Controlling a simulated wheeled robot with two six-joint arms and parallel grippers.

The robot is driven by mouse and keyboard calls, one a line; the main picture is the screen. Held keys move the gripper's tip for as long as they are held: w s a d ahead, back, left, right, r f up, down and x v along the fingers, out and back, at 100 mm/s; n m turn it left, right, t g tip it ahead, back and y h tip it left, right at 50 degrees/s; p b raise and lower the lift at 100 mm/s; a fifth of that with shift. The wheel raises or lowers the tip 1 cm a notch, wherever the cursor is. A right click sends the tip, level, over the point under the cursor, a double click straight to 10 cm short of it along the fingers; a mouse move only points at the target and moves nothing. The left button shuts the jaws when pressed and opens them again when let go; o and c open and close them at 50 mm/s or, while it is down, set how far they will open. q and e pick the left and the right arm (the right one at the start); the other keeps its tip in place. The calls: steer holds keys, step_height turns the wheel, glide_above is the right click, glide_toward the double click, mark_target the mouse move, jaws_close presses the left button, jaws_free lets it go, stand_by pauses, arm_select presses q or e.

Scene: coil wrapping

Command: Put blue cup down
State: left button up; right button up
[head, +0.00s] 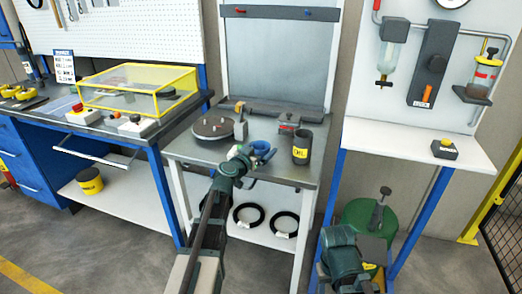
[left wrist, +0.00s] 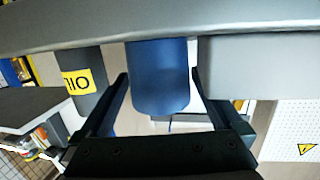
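The blue cup (head: 262,149) is at the grey middle table (head: 224,158), near its front part. In the left wrist view, which is upside down, the blue cup (left wrist: 160,78) fills the space between the two dark fingers of my left gripper (left wrist: 160,72). Both fingertips appear to lie against its sides. In the head view my left gripper (head: 248,158) reaches in from below to the cup. The cup's base meets the grey table surface in the wrist view, but whether it touches is unclear. My right gripper is not clearly seen.
A black oil container (head: 301,148) stands right of the cup and also shows in the left wrist view (left wrist: 84,82). Black rings (head: 248,214) lie on the shelf below.

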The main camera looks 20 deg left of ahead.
arm_select(q)
steer(key=shift+r+p, duration=0.25)
steer(key=shift+p, duration=0.05)
steer(key=p+v, duration=0.1)
steer(key=v, duration=1.1)
steer(key=shift+f, duration=0.15)
steer(key=shift+d, duration=0.1)
steer(key=s+d+f+m+g+h, duration=0.1)
steer(key=s+d+f+g, duration=0.25)
steer(key=d, duration=0.35)
steer(key=s+d+f+m+g+h, duration=0.1)
steer(key=s+d+f+m+g, duration=0.15)
steer(key=d+f, duration=0.35)
steer(key=s+d+f+g+h, duration=0.1)
steer(key=s+d+f+g, duration=0.25)
steer(key=d, duration=0.45)
steer(key=s+f+n+g+y, duration=0.1)
steer(key=s+f+g+y, duration=0.1)
steer(key=s, duration=0.5)
steer(key=s+f+n+g+y, duration=0.1)
steer(key=s+f+g+y, duration=0.2)
steer(key=s, duration=0.4)
steer(key=g+y, duration=0.1)
steer(key=y, duration=0.1)
steer(key=shift+s+f+g+y, duration=0.2)
steer(key=shift+f+g+y, duration=0.1)
steer(key=shift+g+y, duration=0.1)
